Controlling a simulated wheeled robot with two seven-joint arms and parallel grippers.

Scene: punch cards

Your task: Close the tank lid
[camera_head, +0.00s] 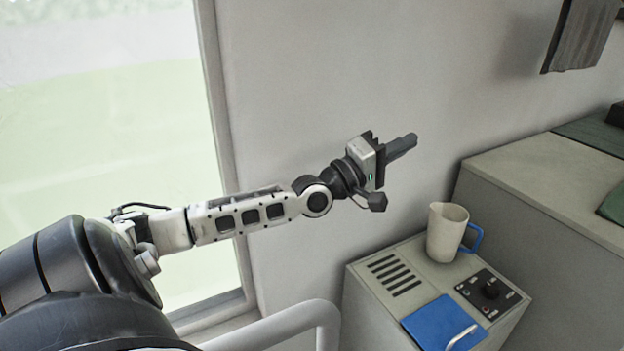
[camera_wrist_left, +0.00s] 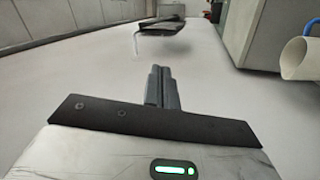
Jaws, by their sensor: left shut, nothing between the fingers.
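A blue lid (camera_head: 436,320) with a pale bar handle (camera_head: 461,336) is on top of a grey box-shaped unit (camera_head: 424,272), at the bottom of the head view. It looks flat against the top; its near corner is cut off by the frame, and I cannot tell if it is fully closed. My left gripper (camera_head: 412,142) is raised in front of the pale wall, well above the unit and apart from the lid. Its fingers are together and empty, also in the left wrist view (camera_wrist_left: 162,70). The lid does not show in the left wrist view.
A cream jug (camera_head: 446,232) with a blue handle stands on the unit behind the lid; it shows at the wrist view's right edge (camera_wrist_left: 298,60). A black knob panel (camera_head: 490,291) is beside the lid. A grey counter (camera_head: 545,185) stands right. A white rail (camera_head: 290,325) is lower left.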

